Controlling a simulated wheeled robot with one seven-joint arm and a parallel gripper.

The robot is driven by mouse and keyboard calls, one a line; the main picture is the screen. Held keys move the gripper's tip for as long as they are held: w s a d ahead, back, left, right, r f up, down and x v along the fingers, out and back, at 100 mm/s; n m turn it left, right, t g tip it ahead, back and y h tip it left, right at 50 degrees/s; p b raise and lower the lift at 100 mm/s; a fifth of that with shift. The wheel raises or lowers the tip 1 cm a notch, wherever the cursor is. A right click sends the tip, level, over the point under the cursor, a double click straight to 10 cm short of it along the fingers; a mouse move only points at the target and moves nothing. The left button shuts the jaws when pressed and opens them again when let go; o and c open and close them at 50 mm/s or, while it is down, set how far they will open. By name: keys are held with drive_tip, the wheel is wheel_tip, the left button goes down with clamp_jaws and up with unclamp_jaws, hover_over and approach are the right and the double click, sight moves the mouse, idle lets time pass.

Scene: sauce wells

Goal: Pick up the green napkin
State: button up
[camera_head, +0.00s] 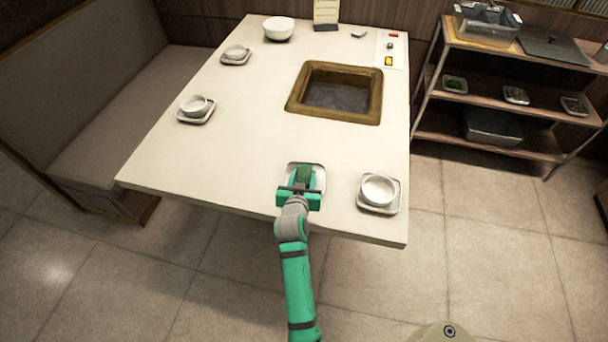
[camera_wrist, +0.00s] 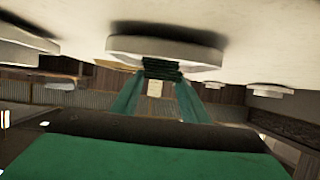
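The green napkin (camera_head: 304,172) is a small dark green folded cloth on a pale square plate (camera_head: 318,170) at the table's near edge. In the wrist view, which is tipped over, the napkin (camera_wrist: 162,68) is a dark green stack against the plate (camera_wrist: 190,52). My gripper (camera_head: 303,182) is at the napkin, one finger on each side. In the wrist view the fingertips (camera_wrist: 161,76) come up to the napkin's sides. I cannot tell whether they press on it or leave a small gap. The napkin's near part is hidden by my gripper.
A plate with a white bowl (camera_head: 378,188) stands just right of my gripper. Two more bowls (camera_head: 194,104) (camera_head: 235,52) stand along the left side. A brown-framed well (camera_head: 375,105) is sunk in the table (camera_head: 240,150). A shelf (camera_head: 480,95) stands at the right.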

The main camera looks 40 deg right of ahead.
sight(304, 179)
drive_tip(key=c, duration=0.5)
drive_tip(key=shift+o, duration=0.2)
drive_tip(key=shift+w, duration=0.1)
drive_tip(key=shift+r, duration=0.55)
drive_tip(key=shift+s+r, duration=0.2)
drive_tip(key=shift+r, duration=1.05)
drive_tip(key=s+d+r, duration=0.7)
drive_tip(key=s+r, duration=0.2)
drive_tip(key=s, duration=0.2)
drive_tip(key=shift+s+r, duration=0.25)
drive_tip(key=shift+s, duration=0.15)
drive_tip(key=shift+d, duration=0.1)
